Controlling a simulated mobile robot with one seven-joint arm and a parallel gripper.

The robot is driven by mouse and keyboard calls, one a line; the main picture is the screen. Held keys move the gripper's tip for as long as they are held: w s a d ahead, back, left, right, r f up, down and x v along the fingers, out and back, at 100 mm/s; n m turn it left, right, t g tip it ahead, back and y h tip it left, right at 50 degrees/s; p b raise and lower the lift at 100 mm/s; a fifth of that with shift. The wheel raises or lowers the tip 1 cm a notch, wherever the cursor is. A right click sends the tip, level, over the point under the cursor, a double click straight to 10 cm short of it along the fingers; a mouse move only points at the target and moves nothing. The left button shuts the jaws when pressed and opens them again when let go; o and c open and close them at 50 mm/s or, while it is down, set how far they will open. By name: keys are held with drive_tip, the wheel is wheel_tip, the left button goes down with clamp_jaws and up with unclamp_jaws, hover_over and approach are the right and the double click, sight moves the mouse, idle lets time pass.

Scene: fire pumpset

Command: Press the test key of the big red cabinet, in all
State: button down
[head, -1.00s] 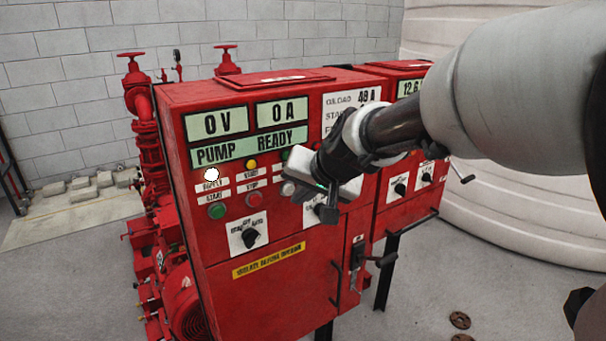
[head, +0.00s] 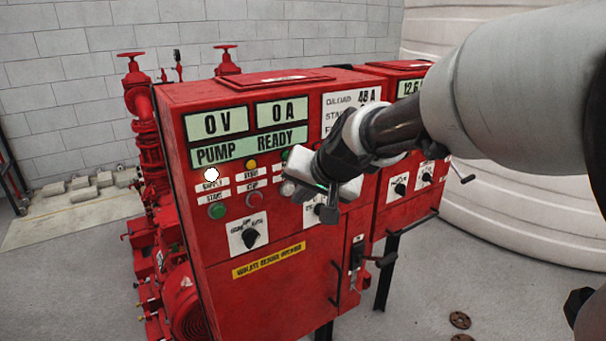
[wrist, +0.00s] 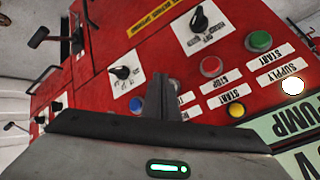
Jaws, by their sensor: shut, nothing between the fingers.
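The big red cabinet (head: 220,270) stands in the middle of the head view, its displays reading 0 V, 0 A and PUMP READY. Its front has a green button (head: 217,211), a red button (head: 255,199) and rotary switches below. In the wrist view, a blue button (wrist: 137,105) shows just left of my fingers; I cannot read a TEST label. My gripper (wrist: 163,80) is shut and empty, its narrow tip in front of the panel among the buttons. Whether it touches the panel I cannot tell. In the head view my gripper body hides part of the button row.
A second red cabinet (head: 400,200) with its own switches adjoins on the right. Red pump pipework (head: 148,150) is at the left. A handle (head: 357,255) sticks out low on the big cabinet. The grey floor in front is mostly open.

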drive_tip(key=shift+w+a, duration=0.25)
drive_tip(key=shift+w, duration=0.1)
drive_tip(key=shift+w+a, duration=0.2)
drive_tip(key=shift+w, duration=0.15)
idle(0.8)
drive_tip(key=shift+s, duration=0.1)
idle(0.3)
drive_tip(key=shift+s+d+b, duration=0.35)
drive_tip(key=shift+s+d, duration=0.1)
drive_tip(key=shift+s, duration=0.15)
drive_tip(key=shift+s+d+b, duration=0.7)
drive_tip(key=shift+s, duration=0.35)
drive_tip(key=shift+s+d+b, duration=0.65)
drive_tip(key=shift+s+d, duration=0.05)
drive_tip(key=shift+s, duration=0.35)
